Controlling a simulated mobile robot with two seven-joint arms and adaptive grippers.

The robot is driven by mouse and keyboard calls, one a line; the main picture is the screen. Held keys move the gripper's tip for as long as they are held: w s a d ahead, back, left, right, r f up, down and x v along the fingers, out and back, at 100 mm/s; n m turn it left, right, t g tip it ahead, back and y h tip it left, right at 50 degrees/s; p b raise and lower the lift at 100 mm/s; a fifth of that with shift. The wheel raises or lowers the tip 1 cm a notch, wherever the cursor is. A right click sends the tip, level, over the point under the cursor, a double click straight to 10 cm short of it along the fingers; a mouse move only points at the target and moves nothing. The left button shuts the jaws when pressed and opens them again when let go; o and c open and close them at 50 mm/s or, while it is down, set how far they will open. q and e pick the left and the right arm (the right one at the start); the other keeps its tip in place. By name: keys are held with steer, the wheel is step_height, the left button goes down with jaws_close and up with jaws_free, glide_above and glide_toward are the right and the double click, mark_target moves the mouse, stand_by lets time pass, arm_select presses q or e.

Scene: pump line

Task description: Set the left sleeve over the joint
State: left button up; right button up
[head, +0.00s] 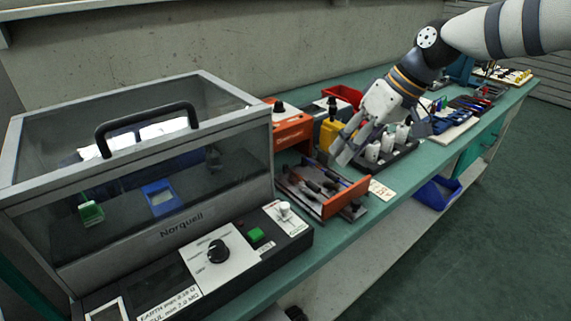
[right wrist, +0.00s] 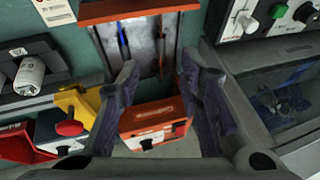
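I cannot make out the left sleeve or the joint in either view. My right gripper (head: 345,152) reaches in from the upper right in the head view, above the bench between an orange-fronted tool drawer (head: 345,199) and a black rack (head: 395,160) of white cylinders. In the right wrist view its two fingers (right wrist: 160,75) are spread apart with nothing between them. Past the fingertips, the open drawer (right wrist: 140,11) shows with slim tools in it. My left gripper is not in view.
A glass-lidded tester (head: 190,228) with a handle and knob fills the left bench. Blue holders and tools lie farther right.

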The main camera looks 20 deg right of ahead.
mark_target(318, 187)
steer(key=b+x, duration=0.2)
steer(key=x, duration=0.8)
steer(key=shift+f, duration=0.15)
steer(key=shift+w+a+f, duration=0.1)
steer(key=shift+a+f, duration=0.15)
steer(key=shift+f, duration=0.05)
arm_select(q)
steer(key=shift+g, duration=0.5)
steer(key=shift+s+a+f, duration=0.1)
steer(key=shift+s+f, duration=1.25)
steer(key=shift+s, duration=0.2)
arm_select(e)
jaws_close()
